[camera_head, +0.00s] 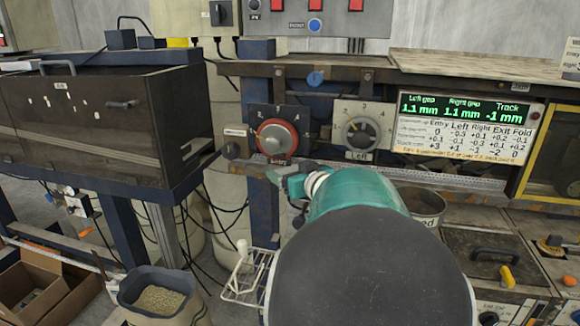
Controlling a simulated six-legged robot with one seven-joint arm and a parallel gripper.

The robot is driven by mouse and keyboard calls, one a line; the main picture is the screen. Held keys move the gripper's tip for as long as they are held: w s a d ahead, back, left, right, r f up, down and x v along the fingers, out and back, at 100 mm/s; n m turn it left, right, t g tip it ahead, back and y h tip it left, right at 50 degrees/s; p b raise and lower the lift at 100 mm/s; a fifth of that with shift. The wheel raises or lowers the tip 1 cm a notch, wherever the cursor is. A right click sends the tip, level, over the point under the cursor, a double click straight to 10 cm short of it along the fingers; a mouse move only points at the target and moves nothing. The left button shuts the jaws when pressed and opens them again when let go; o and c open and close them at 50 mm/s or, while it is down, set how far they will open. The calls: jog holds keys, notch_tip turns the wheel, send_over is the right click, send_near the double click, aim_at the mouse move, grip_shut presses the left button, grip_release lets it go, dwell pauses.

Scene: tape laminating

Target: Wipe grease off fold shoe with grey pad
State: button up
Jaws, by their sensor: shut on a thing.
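My gripper (288,184) is small in the picture, at the far end of my teal arm, just below the red dial. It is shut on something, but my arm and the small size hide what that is. I cannot make out the grey pad or the fold shoe with certainty, and no grease can be told. The display (460,108) reads left gap 1.1 mm, right gap 1.1 mm, track -1 mm.
My arm covers the lower middle. A metal can (424,205) stands right of it, partly hidden. A white wire rack (243,280) is low at left. A bag of pellets (158,298) and a cardboard box (45,285) stand on the floor. A dark cabinet (85,125) fills the left.

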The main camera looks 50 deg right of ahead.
jog(key=shift+s, duration=0.1)
jog(key=shift+f, duration=1.05)
dwell(0.5)
jog(key=shift+d, duration=0.1)
jog(key=shift+s+d, duration=0.5)
jog(key=shift+s, duration=0.65)
jog(key=shift+s+d, duration=0.45)
jog(key=shift+s, duration=0.65)
jog(key=shift+s+d, duration=0.5)
jog(key=shift+s, duration=0.65)
jog(key=shift+w, duration=0.1)
